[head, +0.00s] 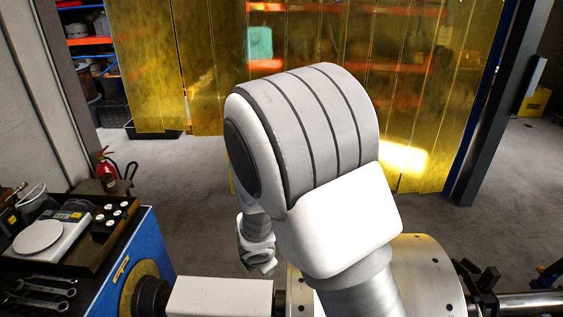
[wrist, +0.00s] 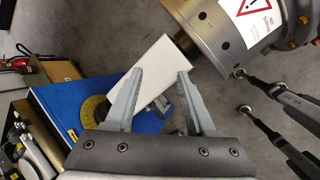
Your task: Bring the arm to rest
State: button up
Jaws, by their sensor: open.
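My arm is raised and bent in the middle of the head view, with its large white elbow in front of the yellow curtain. In the wrist view my gripper (wrist: 161,72) has its two grey fingers wide apart with nothing held between them. A white block-shaped housing (wrist: 152,78) lies beyond the fingers, and I cannot tell how far off it is. In the head view the fingers are hidden or too small to make out. The metal rotor (head: 428,272) is partly hidden behind my arm; it also shows in the wrist view (wrist: 222,32) with a warning label.
A blue cabinet (head: 133,258) stands at the left, with a dark tray, a scale (head: 42,238), small weights (head: 110,216) and wrenches (head: 42,291) on top. A fire extinguisher (head: 107,165) stands behind it. A yellow strip curtain (head: 205,65) hangs at the back. Grey floor lies clear before it.

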jog(key=s+d+r+m+h+b, duration=0.1)
jog(key=s+d+r+m, duration=0.1)
jog(key=d+r+m, duration=0.6)
jog(key=s+d+r+m+h, duration=0.1)
jog(key=s+d+r+m, duration=0.2)
jog(key=d+r+m, duration=0.45)
jog(key=s+d+r+m+y, duration=0.1)
jog(key=s+r+m, duration=0.2)
jog(key=s+m, duration=0.2)
jog(key=s+d+r+m+y+b, duration=0.1)
jog(key=s+r+m, duration=0.3)
jog(key=s, duration=0.7)
jog(key=shift+d+r+m, duration=0.2)
jog(key=shift+d+m, duration=0.35)
